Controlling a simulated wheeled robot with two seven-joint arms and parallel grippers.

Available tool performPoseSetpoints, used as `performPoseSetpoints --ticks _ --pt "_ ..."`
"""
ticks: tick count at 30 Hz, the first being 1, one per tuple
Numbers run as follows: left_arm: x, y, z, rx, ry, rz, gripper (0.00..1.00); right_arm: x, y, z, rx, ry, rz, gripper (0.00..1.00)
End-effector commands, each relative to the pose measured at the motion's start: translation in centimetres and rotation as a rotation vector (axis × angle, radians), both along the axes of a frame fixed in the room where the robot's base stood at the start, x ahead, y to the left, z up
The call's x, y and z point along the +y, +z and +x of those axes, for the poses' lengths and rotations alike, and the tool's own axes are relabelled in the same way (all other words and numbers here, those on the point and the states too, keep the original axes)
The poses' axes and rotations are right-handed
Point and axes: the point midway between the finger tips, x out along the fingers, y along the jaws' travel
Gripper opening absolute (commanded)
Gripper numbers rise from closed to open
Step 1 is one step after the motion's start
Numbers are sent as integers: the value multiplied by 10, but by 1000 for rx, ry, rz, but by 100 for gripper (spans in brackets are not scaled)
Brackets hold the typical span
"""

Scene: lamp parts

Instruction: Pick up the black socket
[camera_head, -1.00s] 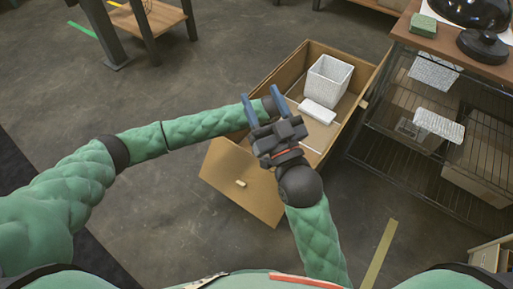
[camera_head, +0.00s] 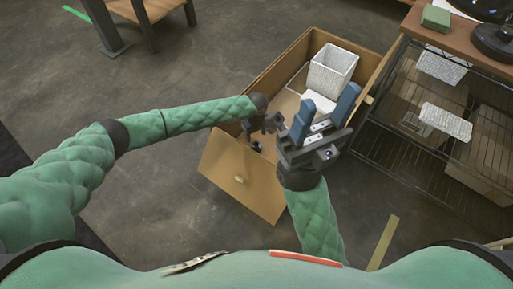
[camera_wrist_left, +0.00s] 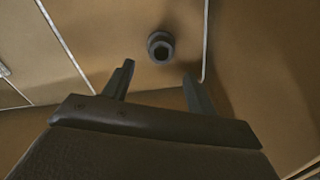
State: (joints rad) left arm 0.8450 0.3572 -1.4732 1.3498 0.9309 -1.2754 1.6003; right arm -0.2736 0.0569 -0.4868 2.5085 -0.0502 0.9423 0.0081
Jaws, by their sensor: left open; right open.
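The black socket (camera_wrist_left: 160,47) shows in the left wrist view as a small dark ring on the brown cardboard floor, just beyond my left fingertips and between their lines. My left gripper (camera_wrist_left: 160,75) is open and empty, with a finger on either side and the socket apart from both. In the head view my left gripper (camera_head: 259,129) is over the left part of the open cardboard box (camera_head: 288,62); I cannot clearly tell the socket from its dark parts there. My right gripper (camera_head: 327,104) is open and empty, its blue fingers pointing up over the box's right side.
A white basket (camera_head: 332,72) and a white block (camera_head: 318,101), partly behind the right gripper, are in the box. A box flap (camera_head: 245,185) hangs toward me. A wire rack (camera_head: 410,165) stands close on the right, under a wooden top with a green block (camera_head: 436,18).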

Motion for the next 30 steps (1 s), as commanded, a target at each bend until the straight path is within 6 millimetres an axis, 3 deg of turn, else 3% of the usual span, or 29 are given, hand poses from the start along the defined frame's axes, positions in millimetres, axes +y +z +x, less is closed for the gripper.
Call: performPoseSetpoints --ticks 10,21,30 --pt "0 -30 0 -1 7 2 57 3 -8 1 -2 22 7 53" --pt "-2 -74 -4 0 6 2 57 9 -31 3 11 14 -32 53" --pt "-1 -77 -4 0 7 1 57 10 -31 3 15 12 -36 53"
